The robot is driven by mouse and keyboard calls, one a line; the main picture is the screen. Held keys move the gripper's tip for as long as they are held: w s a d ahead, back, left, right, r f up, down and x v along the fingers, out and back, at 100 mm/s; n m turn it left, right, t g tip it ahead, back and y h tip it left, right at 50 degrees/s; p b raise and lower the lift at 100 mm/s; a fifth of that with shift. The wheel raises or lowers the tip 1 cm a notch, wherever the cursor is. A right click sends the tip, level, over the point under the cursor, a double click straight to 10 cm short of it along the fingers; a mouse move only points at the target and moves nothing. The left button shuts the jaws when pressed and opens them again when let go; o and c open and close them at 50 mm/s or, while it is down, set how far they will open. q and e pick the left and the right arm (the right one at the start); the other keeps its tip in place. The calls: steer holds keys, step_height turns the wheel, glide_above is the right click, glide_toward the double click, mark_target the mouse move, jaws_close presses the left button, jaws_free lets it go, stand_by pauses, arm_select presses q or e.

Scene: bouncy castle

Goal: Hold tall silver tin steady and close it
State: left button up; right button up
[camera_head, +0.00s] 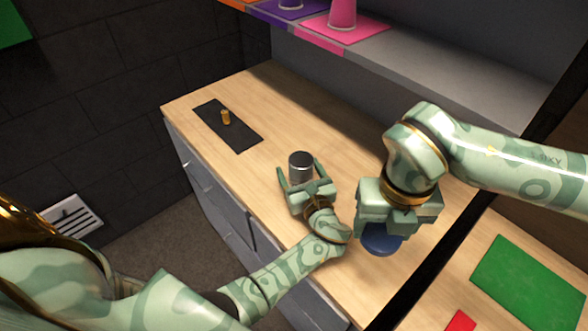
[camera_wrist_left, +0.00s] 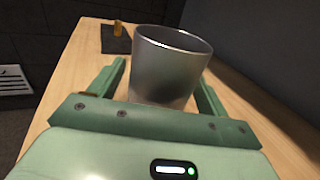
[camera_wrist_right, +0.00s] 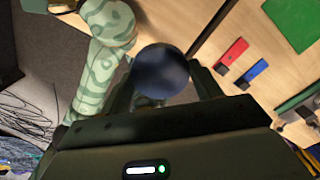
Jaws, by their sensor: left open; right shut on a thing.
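The tall silver tin (camera_head: 300,167) stands upright on the wooden counter, and its open rim shows in the left wrist view (camera_wrist_left: 172,70). My left gripper (camera_head: 300,178) is open, with one finger on each side of the tin; I cannot tell if they touch it. My right gripper (camera_head: 388,226) is shut on a round dark blue lid (camera_head: 380,243), to the right of and nearer than the tin. The lid also shows between the fingers in the right wrist view (camera_wrist_right: 160,75). My right gripper hides part of the lid in the head view.
A small orange-gold piece (camera_head: 225,117) stands on a black mat (camera_head: 238,136) at the counter's far left. A shelf (camera_head: 430,75) with a pink cone (camera_head: 343,14) runs behind. A green mat (camera_head: 530,283) and a red piece (camera_head: 461,322) lie on the surface at right.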

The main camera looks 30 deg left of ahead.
arm_select(q)
steer(key=shift+s+d+r, duration=0.1)
steer(key=shift+c, duration=0.3)
steer(key=c, duration=1.1)
steer(key=shift+o, duration=0.2)
steer(key=shift+r, duration=0.15)
arm_select(e)
steer(key=shift+r, duration=0.2)
arm_select(q)
step_height(320, 180, up, 18)
steer(key=p, duration=1.6)
arm_select(e)
step_height(320, 180, up, 18)
steer(key=shift+s+f+t, duration=0.25)
steer(key=shift+s+t, duration=0.05)
steer(key=shift+s, duration=0.05)
arm_select(q)
steer(key=shift+f, duration=0.2)
